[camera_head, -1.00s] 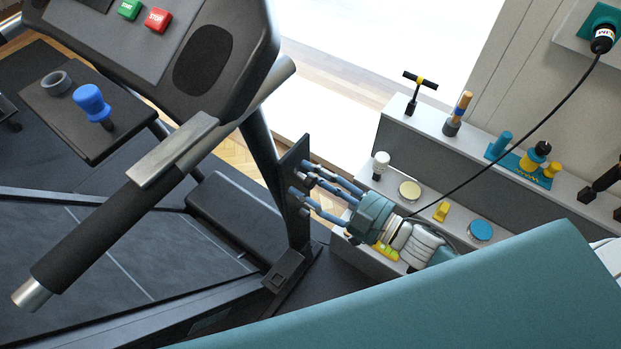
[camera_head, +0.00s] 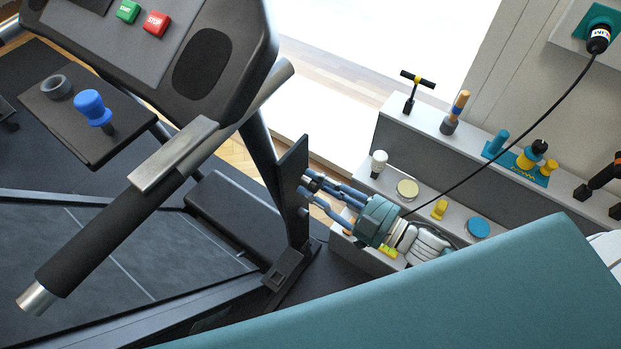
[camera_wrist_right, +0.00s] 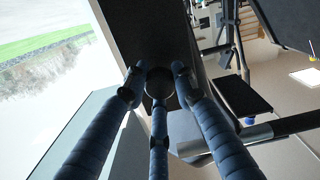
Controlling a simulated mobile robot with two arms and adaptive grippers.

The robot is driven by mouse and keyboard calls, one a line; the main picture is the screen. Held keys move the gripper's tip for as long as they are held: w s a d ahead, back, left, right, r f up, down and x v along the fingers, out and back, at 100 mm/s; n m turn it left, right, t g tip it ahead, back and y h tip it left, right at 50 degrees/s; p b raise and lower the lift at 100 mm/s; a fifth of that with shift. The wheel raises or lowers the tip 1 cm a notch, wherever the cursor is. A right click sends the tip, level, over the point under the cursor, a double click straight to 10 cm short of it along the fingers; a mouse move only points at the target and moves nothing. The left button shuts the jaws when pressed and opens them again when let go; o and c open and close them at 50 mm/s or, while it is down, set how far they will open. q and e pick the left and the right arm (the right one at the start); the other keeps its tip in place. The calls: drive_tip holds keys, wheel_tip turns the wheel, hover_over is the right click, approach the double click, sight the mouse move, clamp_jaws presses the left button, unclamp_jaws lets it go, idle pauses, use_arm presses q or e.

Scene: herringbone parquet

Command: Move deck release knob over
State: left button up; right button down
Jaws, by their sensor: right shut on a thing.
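The deck release knob (camera_head: 311,184) is a dark round knob beside the black plate on the treadmill's upright (camera_head: 291,190). My right gripper (camera_head: 314,186) has its blue fingers around the knob, shut on it. In the right wrist view the dark knob (camera_wrist_right: 160,83) sits between the three fingertips of my right gripper (camera_wrist_right: 157,92), in front of the dark upright. The fingers cover part of the knob, and how far it stands out from the plate is hard to tell. My left gripper is not in view.
A low grey shelf unit (camera_head: 415,140) stands right of my right gripper, holding small tools and pots. The treadmill's handrail (camera_head: 110,220) and console (camera_head: 205,70) are to the left. A teal surface (camera_head: 450,290) fills the lower right. A black cable (camera_head: 510,140) hangs across the shelves.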

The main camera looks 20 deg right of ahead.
drive_tip(key=c, duration=1.4)
unclamp_jaws()
drive_tip(key=shift+s+r, duration=0.1)
drive_tip(key=shift+r, duration=0.15)
drive_tip(key=shift+s, duration=0.15)
drive_tip(key=shift+d+f, duration=0.1)
drive_tip(key=shift+s+d, duration=0.25)
drive_tip(key=shift+s, duration=0.05)
drive_tip(key=v, duration=1.1)
